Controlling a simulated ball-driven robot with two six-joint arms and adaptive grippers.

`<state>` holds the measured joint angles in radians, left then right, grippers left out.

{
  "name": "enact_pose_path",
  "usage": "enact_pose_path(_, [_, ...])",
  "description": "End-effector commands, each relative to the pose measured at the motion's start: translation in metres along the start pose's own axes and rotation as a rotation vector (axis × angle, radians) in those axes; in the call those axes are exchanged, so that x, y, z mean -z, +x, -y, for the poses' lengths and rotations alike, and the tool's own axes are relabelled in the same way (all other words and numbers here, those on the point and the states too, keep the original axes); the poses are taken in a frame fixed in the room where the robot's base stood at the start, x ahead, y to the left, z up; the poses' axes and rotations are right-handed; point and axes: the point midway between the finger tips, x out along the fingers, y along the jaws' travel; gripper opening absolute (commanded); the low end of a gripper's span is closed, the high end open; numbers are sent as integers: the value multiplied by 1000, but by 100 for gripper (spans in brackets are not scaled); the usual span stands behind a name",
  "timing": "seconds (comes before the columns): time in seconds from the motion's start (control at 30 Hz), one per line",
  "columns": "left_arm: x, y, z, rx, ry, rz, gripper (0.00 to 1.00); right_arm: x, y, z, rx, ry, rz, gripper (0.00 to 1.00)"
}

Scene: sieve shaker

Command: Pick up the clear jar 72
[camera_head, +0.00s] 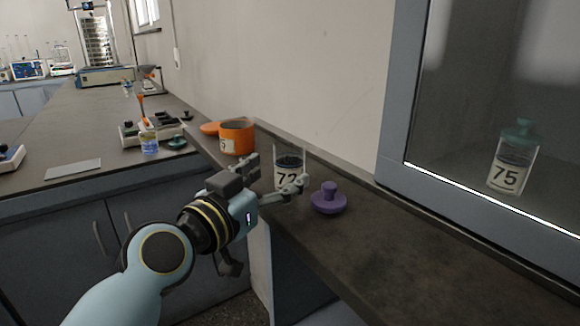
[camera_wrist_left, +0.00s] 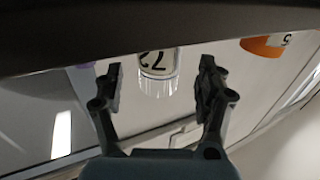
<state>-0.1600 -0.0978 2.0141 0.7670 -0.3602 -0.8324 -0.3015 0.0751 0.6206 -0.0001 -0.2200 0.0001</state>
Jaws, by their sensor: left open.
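In the left wrist view the jar (camera_wrist_left: 158,72) appears upside down between the two open fingers (camera_wrist_left: 160,80), with nothing held. I cannot tell whether a finger touches the glass. My right gripper is in neither view.
A purple lid (camera_head: 329,200) lies right of the jar. An orange container (camera_head: 237,137) stands to its left, also in the wrist view (camera_wrist_left: 262,47). Jar 75 (camera_head: 509,170) with a green lid sits behind the glass of the cabinet (camera_head: 398,100). The bench front right is clear.

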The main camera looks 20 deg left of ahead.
Motion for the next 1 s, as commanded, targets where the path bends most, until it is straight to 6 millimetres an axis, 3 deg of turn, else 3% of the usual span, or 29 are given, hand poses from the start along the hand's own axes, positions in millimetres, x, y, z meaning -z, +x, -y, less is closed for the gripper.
enact_pose_path(0.33, [0, 47, 0, 0, 0, 0, 73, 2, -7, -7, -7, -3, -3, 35])
enact_pose_path(0.63, [-2, 52, 0, 0, 0, 1, 72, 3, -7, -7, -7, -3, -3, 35])
enact_pose_path(1.0, [-2, 52, 0, 0, 0, 1, 23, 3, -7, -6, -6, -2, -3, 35])
